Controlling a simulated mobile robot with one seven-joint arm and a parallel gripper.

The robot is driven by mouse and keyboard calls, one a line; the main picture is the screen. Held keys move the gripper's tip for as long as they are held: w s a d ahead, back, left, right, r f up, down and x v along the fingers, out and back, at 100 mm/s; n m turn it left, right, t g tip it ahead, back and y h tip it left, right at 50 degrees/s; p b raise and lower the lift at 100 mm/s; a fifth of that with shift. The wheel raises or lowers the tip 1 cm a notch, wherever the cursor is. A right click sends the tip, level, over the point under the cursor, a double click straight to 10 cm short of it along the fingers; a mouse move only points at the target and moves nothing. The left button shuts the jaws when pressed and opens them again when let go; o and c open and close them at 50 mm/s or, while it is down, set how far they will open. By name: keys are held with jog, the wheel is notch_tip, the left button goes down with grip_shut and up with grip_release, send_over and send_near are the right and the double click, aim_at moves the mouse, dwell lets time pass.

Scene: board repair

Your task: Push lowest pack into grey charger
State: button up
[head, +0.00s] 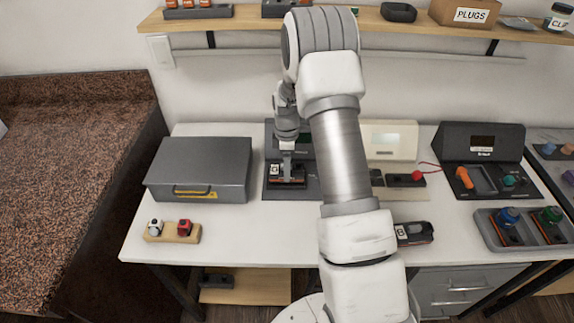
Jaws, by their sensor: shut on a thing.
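The grey charger (270,138) stands at the back middle of the white table, its upright back behind my gripper and its base lying in front. A dark battery pack (294,184) with a pale label is at the charger's base. My gripper (287,172) points down at this pack from above and is shut on it. Whether the pack is fully seated cannot be told. Another dark pack (415,233) with orange edges lies near the table's front edge, right of my arm. My arm hides part of the charger's right side.
A cream charger (392,138) with a dark pack (402,180) stands right of my arm. A grey metal box (202,165) and a small wooden holder (163,236) are left. A dark tester (478,140) and a grey tray (490,230) are right. A shelf (240,20) runs above.

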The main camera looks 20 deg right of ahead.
jog(key=shift+f+b, duration=0.9)
jog(key=shift+f, duration=0.15)
dwell(1.9)
jog(key=o, duration=1.3)
jog(key=shift+r, duration=0.25)
jog(key=shift+r+p, duration=0.8)
jog(key=shift+r, duration=0.35)
jog(key=shift+r, duration=0.2)
jog(key=shift+r+p, duration=1.9)
jog(key=shift+r, duration=1.05)
jog(key=shift+r, duration=0.1)
